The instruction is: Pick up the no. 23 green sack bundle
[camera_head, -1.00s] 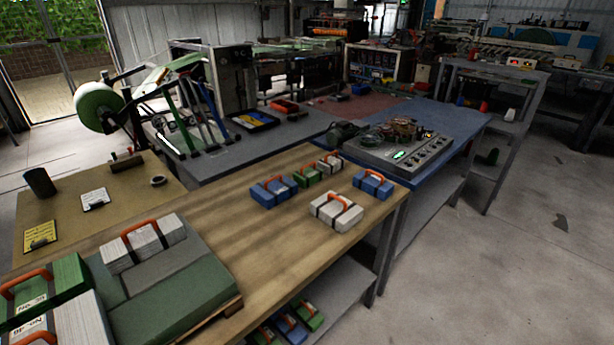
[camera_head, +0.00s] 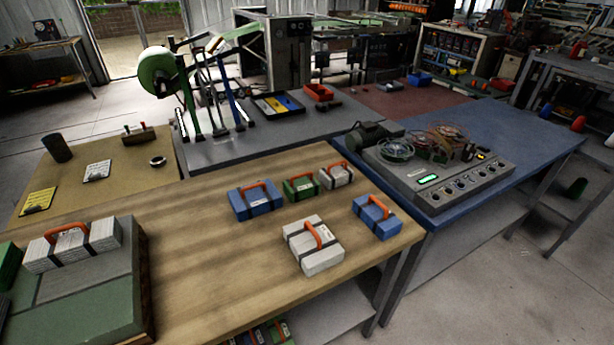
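A small green sack bundle (camera_head: 300,189) with an orange handle stands on the wooden table (camera_head: 200,262), between a blue bundle and a small white one. Its number is too small to read. More green bundles (camera_head: 268,334) show partly at the bottom edge, on the shelf under the table. A large green stack (camera_head: 85,300) lies at the table's left end, with a white bundle (camera_head: 75,246) on top. Another green piece (camera_head: 8,268) is cut off at the left edge. Neither of my grippers is in view.
Blue bundles (camera_head: 254,203) (camera_head: 377,218) and white bundles (camera_head: 314,246) (camera_head: 336,176) share the table top. A grey control box (camera_head: 440,182) stands on the blue bench (camera_head: 520,150) to the right. The table's middle is bare. Concrete floor lies open at lower right.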

